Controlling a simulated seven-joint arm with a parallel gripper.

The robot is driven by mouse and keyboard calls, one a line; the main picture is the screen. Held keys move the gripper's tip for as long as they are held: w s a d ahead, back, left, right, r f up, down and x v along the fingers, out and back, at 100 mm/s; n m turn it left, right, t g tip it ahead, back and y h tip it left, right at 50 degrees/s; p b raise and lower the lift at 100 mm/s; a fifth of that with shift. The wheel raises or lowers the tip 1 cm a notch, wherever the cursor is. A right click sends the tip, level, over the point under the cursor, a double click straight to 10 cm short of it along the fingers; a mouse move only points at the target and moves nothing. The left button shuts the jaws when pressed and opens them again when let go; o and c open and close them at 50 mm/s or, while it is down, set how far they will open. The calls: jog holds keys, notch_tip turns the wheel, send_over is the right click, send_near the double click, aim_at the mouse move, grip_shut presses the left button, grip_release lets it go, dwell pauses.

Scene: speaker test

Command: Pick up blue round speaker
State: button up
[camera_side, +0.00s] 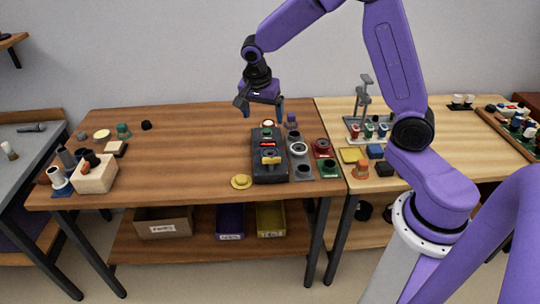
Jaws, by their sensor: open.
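My gripper (262,110) hangs above the back of the brown wooden table, its fingers spread with nothing between them. Below and slightly right of it is a dark test box (262,174) with a red display and a yellow and orange part on it. A small purple-blue round piece (291,120) stands behind the box to the right, apart from my gripper. A blue, block-like piece (375,151) lies on the right-hand table. The pieces are too small to tell for certain which is the blue round speaker.
Several round parts on coloured bases, such as a red one (323,148), crowd the box's right side. A yellow disc (241,182) lies to its left. The table's middle left is clear. A grey stand (365,100) rises at right.

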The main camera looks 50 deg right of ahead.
send_over(270, 153)
jog(key=a, duration=0.1)
notch_tip(270, 153, down, 12)
jog(key=shift+a+r, duration=0.1)
jog(key=shift+s+x, duration=0.15)
jog(key=shift+x, duration=1.15)
jog(key=shift+s+x, duration=0.1)
jog(key=shift+x, duration=1.2)
jog(key=shift+a, duration=0.15)
jog(key=shift+c, duration=0.3)
jog(key=c, duration=1.1)
